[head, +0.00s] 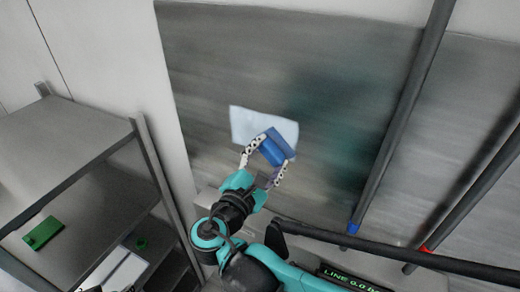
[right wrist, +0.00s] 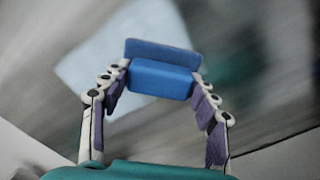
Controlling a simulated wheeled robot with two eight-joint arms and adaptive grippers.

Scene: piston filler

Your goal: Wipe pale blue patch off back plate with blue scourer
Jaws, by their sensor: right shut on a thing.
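The pale blue patch (head: 248,122) is on the grey back plate (head: 225,60), left of its middle. It also shows in the right wrist view (right wrist: 90,75), behind and to the left of the scourer. My right gripper (head: 265,163) is shut on the blue scourer (head: 272,150), which has a thick block and a thinner darker pad at its far side. The scourer overlaps the patch's lower right in the head view. I cannot tell whether the pad touches the plate. In the right wrist view the scourer (right wrist: 162,78) sits between both fingers. My left gripper is not in view.
A grey metal shelf (head: 65,140) stands at left, with a green block (head: 43,232) on a lower level. Dark rods with a blue tip (head: 353,228) and a red tip (head: 427,249) cross in front of the plate at right. A lit sign (head: 350,280) is at the bottom.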

